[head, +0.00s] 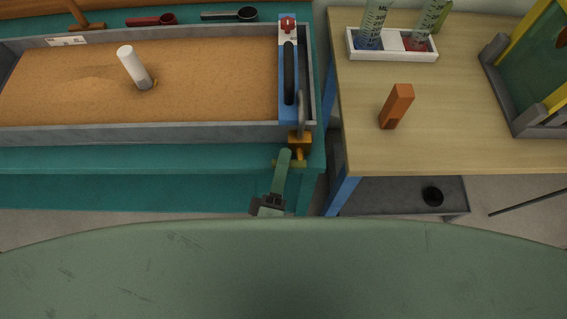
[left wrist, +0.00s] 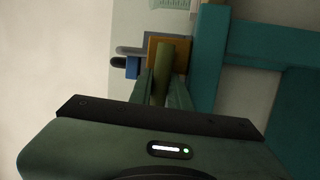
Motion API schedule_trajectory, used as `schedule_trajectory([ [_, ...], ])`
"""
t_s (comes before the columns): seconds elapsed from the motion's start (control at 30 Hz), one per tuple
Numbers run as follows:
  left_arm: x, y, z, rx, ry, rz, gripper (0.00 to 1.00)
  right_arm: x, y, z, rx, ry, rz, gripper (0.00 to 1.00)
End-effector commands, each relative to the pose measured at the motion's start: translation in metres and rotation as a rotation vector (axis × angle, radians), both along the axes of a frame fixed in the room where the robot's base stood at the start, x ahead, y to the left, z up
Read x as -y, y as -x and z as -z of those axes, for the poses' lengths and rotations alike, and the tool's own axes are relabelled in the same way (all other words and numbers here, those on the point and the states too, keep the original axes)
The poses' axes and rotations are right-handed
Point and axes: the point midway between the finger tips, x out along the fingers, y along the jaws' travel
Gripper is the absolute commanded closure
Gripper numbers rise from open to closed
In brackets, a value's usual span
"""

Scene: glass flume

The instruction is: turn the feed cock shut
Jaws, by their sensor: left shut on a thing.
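The feed cock (head: 300,140) is a brass-coloured fitting low on the right end of the sand-filled flume, at its near corner. In the left wrist view the cock's brass block (left wrist: 155,48) shows ahead of the fingers, with an olive lever (left wrist: 163,60) reaching back from it. My left gripper (head: 283,158) comes up to the cock from below. In the left wrist view my left gripper (left wrist: 161,88) is shut on the lever, one finger on each side. The gripped part is mostly hidden between the fingers. My right gripper is not in view.
The flume's grey near wall (head: 150,133) and teal bench (head: 120,160) lie left of the cock. A blue end frame (head: 288,85) with a black handle stands just behind it. A wooden table (head: 450,130) with an orange block (head: 397,105) is to the right, across a narrow gap.

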Motion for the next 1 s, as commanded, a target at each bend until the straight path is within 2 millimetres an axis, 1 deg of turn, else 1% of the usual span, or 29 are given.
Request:
schedule_trajectory([
  [0.03,0.0006,0.0005,0.0040,-0.002,0.014,0.003,1.00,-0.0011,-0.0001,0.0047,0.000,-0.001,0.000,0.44],
  [0.17,0.0006,0.0006,0.0038,-0.002,0.045,0.003,1.00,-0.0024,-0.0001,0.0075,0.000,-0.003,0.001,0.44],
  [0.63,0.0007,0.0008,0.0034,-0.004,0.062,0.003,1.00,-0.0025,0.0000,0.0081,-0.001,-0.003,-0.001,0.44],
  [0.67,0.0008,0.0008,0.0034,-0.004,0.062,0.003,0.79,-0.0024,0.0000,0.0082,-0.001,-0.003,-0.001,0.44],
  [0.7,0.0008,0.0008,0.0034,-0.004,0.062,0.003,0.68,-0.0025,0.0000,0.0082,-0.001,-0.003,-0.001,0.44],
  [0.73,0.0007,0.0008,0.0034,-0.004,0.061,0.003,0.60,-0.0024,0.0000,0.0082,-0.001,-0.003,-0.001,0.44],
  [1.0,0.0004,0.0005,0.0036,-0.004,0.061,0.002,0.60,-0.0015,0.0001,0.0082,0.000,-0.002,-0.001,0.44],
])
